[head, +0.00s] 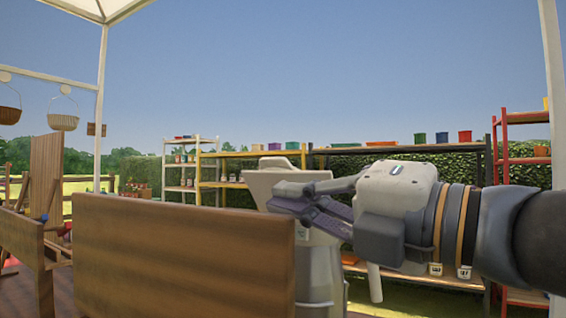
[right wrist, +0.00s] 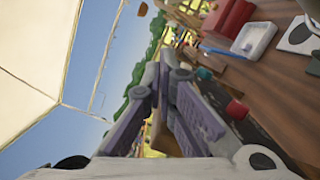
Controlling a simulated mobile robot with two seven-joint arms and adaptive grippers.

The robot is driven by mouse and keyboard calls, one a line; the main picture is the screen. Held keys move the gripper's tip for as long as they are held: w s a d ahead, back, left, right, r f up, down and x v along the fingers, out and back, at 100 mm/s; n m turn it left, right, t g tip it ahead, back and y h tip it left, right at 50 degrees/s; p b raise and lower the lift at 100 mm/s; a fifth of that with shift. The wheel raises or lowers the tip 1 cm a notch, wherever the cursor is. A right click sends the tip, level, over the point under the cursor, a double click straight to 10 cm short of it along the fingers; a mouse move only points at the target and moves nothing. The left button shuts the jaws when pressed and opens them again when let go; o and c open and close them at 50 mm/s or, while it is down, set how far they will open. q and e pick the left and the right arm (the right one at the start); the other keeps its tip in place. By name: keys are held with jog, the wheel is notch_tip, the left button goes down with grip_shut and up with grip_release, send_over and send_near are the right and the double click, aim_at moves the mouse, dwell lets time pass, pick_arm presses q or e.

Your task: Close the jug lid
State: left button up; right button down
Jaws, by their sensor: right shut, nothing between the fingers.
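A pale grey, jug-like shape (head: 322,270) stands upright behind the right end of a wooden board in the head view. A pale, flat, tilted piece (head: 262,182) shows at its top; it may be the lid, but I cannot tell how it is joined. My right gripper (head: 278,198) reaches in from the right, in front of this piece and overlapping it. Whether they touch is unclear. Its fingers are shut and empty, also in the right wrist view (right wrist: 165,72). The board hides the jug's lower left. My left gripper is not in view.
The wooden board (head: 180,255) fills the lower left foreground. Shelves with pots (head: 250,155) and a red rack (head: 515,160) stand behind. The right wrist view shows a red box (right wrist: 229,18), a white tray (right wrist: 253,40) and a red pot (right wrist: 237,110) on wood.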

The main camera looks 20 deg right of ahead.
aim_at(276, 179)
jog(key=w, duration=0.2)
jog(key=w+r, duration=0.1)
jog(key=w, duration=0.3)
jog(key=shift+w+a+r+p, duration=0.1)
jog(key=shift+r+p, duration=0.3)
jog(key=shift+w+d, duration=0.2)
jog(key=shift+d, duration=0.05)
jog(key=shift+w, duration=0.15)
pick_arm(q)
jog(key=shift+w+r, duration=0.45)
pick_arm(e)
jog(key=shift+f, duration=0.1)
